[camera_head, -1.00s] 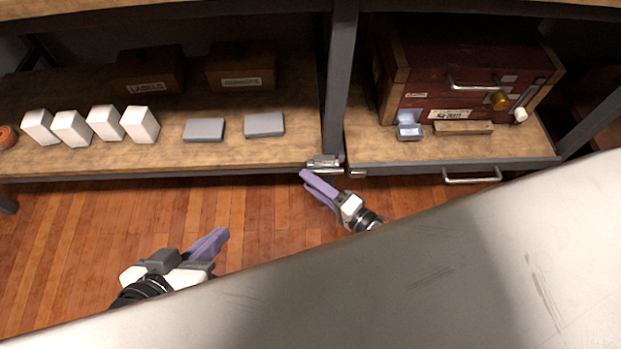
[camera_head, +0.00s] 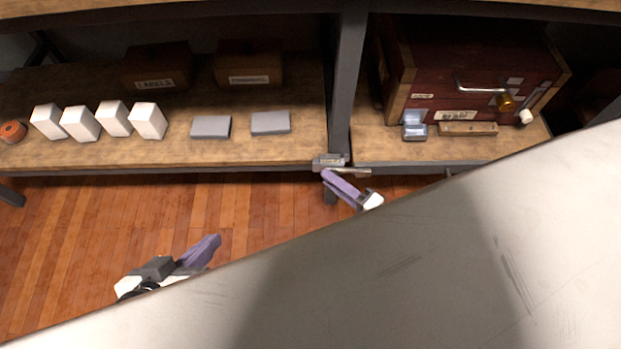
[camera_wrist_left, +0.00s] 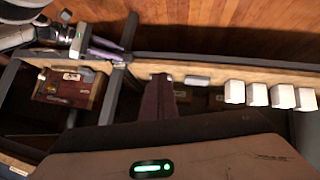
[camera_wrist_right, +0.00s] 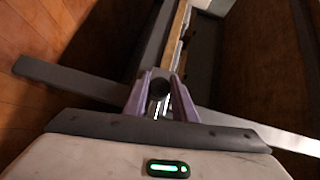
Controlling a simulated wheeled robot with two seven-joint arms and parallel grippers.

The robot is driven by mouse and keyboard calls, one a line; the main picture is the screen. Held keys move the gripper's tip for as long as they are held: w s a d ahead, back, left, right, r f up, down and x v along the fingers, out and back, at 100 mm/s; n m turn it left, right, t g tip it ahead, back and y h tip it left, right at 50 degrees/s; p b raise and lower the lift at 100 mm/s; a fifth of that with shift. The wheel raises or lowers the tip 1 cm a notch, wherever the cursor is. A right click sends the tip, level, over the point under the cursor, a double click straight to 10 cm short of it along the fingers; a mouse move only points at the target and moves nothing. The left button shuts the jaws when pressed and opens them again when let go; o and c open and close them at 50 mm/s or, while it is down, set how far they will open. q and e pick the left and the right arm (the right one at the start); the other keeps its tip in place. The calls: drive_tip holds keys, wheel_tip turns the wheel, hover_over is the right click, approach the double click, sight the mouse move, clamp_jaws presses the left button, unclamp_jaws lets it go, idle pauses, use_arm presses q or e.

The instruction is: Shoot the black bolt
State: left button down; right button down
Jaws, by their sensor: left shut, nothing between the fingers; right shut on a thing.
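A metal bolt (camera_head: 332,161) is mounted on the shelf's front edge at the upright post. Its rod (camera_head: 358,170) reaches to the right past the post. In the right wrist view a dark round knob (camera_wrist_right: 158,88) shows between my fingers. My right gripper (camera_head: 326,174) is shut on this black bolt knob, just below the bolt plate in the head view. My left gripper (camera_head: 214,241) is shut and empty, out over the floor in front of the shelf. In the left wrist view its dark fingers (camera_wrist_left: 162,78) point at the shelf.
A red wooden box (camera_head: 455,75) with a crank stands on the right shelf. Several white boxes (camera_head: 80,122), two grey slabs (camera_head: 211,127) and an orange roll (camera_head: 12,131) lie on the left shelf. The floor (camera_head: 110,220) before it is clear.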

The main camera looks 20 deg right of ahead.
drive_tip(key=shift+d, duration=0.2)
use_arm(q)
drive_tip(key=shift+a+f, duration=0.1)
drive_tip(key=shift+f, duration=0.15)
use_arm(e)
drive_tip(key=shift+s+d, duration=0.1)
drive_tip(key=shift+d, duration=0.05)
drive_tip(key=c, duration=1.7)
unclamp_jaws()
use_arm(q)
drive_tip(key=shift+r, duration=0.15)
use_arm(e)
drive_tip(key=shift+o, duration=1.2)
use_arm(q)
drive_tip(key=shift+s+a+f+g+y+p, duration=0.25)
drive_tip(key=shift+a+f+p, duration=0.15)
drive_tip(key=shift+p, duration=0.2)
drive_tip(key=shift+s+a+f+g+y+p, duration=0.15)
drive_tip(key=shift+a+f+y+p, duration=0.1)
drive_tip(key=shift+f+p, duration=0.3)
use_arm(e)
drive_tip(key=v, duration=1)
drive_tip(key=shift+s, duration=0.15)
